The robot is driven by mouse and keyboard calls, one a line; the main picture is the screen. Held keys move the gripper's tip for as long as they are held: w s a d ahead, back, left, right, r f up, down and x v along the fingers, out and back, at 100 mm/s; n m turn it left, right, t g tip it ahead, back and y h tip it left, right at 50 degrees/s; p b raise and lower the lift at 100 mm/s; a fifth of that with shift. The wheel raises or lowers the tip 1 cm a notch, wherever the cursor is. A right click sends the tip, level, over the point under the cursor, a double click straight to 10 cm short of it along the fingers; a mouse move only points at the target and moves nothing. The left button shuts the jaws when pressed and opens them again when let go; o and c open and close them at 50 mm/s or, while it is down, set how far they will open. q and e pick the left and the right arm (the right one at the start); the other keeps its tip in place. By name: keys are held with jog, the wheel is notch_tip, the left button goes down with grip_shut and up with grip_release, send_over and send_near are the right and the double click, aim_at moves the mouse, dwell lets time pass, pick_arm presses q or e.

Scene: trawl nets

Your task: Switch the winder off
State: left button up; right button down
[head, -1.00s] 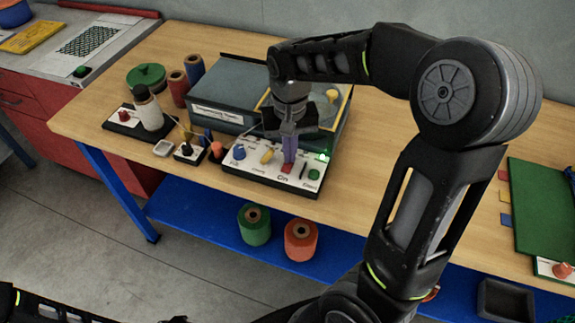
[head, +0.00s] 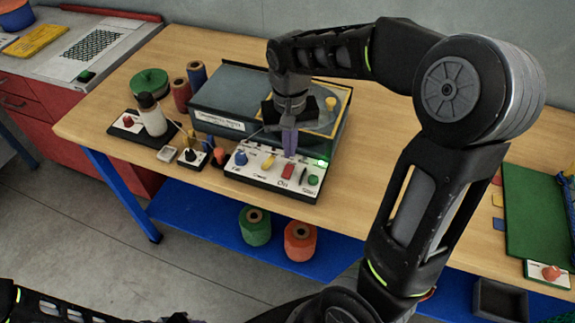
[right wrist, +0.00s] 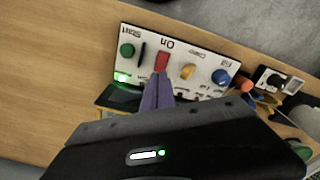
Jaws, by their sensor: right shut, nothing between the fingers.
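The winder is a grey-blue box (head: 240,85) with a yellow-edged window, standing on the wooden table. In front of it lies a white control panel (head: 240,172) with a blue knob (head: 240,158), a yellow knob (head: 268,161), a red switch (head: 288,171) over the word "On" and a green button (head: 313,180). A green light (head: 322,163) glows at the panel's back right corner. My right gripper (head: 290,153) is shut and empty, its purple fingers pointing down just behind the red switch. In the right wrist view the fingertips (right wrist: 159,80) appear close to the red switch (right wrist: 162,62); contact is unclear.
Left of the panel stand a small black switch box (head: 190,158) and a white-and-dark bottle (head: 151,115). Coloured spools (head: 182,95) stand behind. Green and orange spools (head: 255,226) sit on the blue lower shelf. The table right of the winder is mostly clear.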

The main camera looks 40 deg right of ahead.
jog(key=shift+r+p, duration=0.75)
jog(key=shift+r, duration=0.5)
